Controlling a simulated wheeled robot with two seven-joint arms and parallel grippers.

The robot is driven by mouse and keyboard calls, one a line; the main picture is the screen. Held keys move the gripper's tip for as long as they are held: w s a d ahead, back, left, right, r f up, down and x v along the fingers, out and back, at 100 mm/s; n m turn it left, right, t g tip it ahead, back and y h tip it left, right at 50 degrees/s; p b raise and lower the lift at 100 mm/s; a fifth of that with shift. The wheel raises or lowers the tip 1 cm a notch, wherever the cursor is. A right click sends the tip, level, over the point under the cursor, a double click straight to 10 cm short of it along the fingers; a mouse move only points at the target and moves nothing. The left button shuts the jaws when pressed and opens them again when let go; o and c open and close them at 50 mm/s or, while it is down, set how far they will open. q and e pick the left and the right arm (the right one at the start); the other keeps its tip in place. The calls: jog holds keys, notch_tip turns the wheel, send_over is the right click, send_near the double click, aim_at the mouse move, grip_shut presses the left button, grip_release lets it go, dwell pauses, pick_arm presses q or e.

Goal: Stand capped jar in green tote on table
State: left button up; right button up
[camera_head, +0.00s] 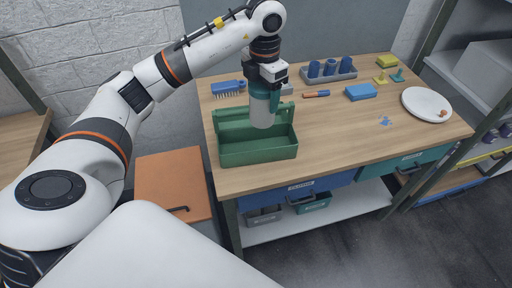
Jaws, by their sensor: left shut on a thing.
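The capped jar (262,115) has a pale body and a teal upper part, and it hangs nearly upright. My left gripper (266,87) points down and is shut on the jar near its top, so the fingertips and cap are partly hidden. The green tote (259,153) stands on the table (340,137) near its left front edge. The jar's lower end is over the tote's opening, in front of its back wall. I cannot tell whether it touches the tote's floor. My right gripper is not in view.
Behind the tote are a blue brush (228,87), a grey holder with blue cylinders (329,70), an orange-and-blue tool (316,94) and a blue block (360,92). A white plate (427,104) is at the right. The table's front middle is clear.

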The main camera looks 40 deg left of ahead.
pick_arm(q)
jog(key=n, duration=0.2)
jog(key=a+r+n, duration=0.1)
jog(key=n, duration=0.1)
jog(key=w+a+r+n, duration=0.1)
jog(key=n, duration=0.1)
jog(key=shift+w+a, duration=0.1)
jog(key=shift+a, duration=0.15)
jog(key=shift+f+n, duration=0.25)
jog(key=shift+n, duration=0.15)
jog(key=p, duration=0.5)
send_over(257, 131)
jog(key=s+d, duration=0.3)
jog(key=s, duration=0.1)
jog(key=f, duration=1.7)
jog(key=shift+w+a+f, duration=0.1)
jog(key=shift+a+f, duration=0.1)
jog(key=shift+f, duration=0.1)
jog(key=shift+f, duration=0.1)
jog(key=o, duration=0.9)
jog(key=shift+c, duration=0.2)
